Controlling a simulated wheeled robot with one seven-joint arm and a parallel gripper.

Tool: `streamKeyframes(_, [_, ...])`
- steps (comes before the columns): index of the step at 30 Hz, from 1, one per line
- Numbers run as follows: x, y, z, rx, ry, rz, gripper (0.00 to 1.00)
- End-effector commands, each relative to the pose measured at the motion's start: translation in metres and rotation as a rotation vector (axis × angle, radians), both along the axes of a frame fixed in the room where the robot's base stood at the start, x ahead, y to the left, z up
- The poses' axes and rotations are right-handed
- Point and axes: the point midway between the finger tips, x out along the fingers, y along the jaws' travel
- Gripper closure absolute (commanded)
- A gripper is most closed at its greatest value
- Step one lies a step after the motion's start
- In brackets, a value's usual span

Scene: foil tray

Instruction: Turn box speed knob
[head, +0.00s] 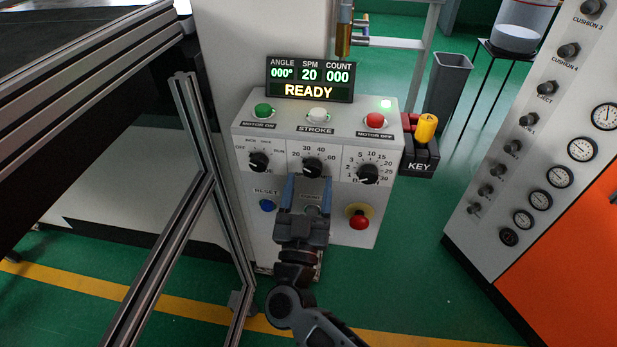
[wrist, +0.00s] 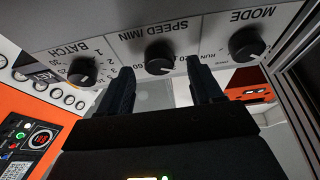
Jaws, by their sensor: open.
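The box speed knob (head: 312,167) is the black middle knob of three on the white control box (head: 350,215), with 20, 30, 40 and 60 around it. In the wrist view it shows upside down, labelled SPEED /MIN (wrist: 159,57). My gripper (head: 308,183) is open, its two fingers pointing up at the box just below this knob. In the wrist view the fingertips (wrist: 163,76) lie to either side of the knob's line, and the knob appears beyond them, not gripped. Its exact pointer angle is too small to tell.
The mode knob (head: 259,162) and batch knob (head: 367,174) flank it closely. A blue reset button (head: 267,206) and a red emergency button (head: 359,217) sit lower. The display (head: 310,79) reads 20 SPM, READY. A metal frame post (head: 205,175) stands close on the left.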

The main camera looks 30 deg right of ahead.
Motion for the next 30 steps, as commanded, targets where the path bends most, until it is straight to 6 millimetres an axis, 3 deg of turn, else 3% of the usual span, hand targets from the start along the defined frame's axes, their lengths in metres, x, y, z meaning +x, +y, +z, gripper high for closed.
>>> streamKeyframes(6, [0.0127,-0.0099,0.0069,0.0,0.0,-0.001,0.35])
streamKeyframes(14, [0.0139,-0.0105,0.007,0.0,0.0,0.0,0.35])
streamKeyframes(30, [0.0136,-0.0101,0.0071,-0.001,-0.001,0.0,0.85])
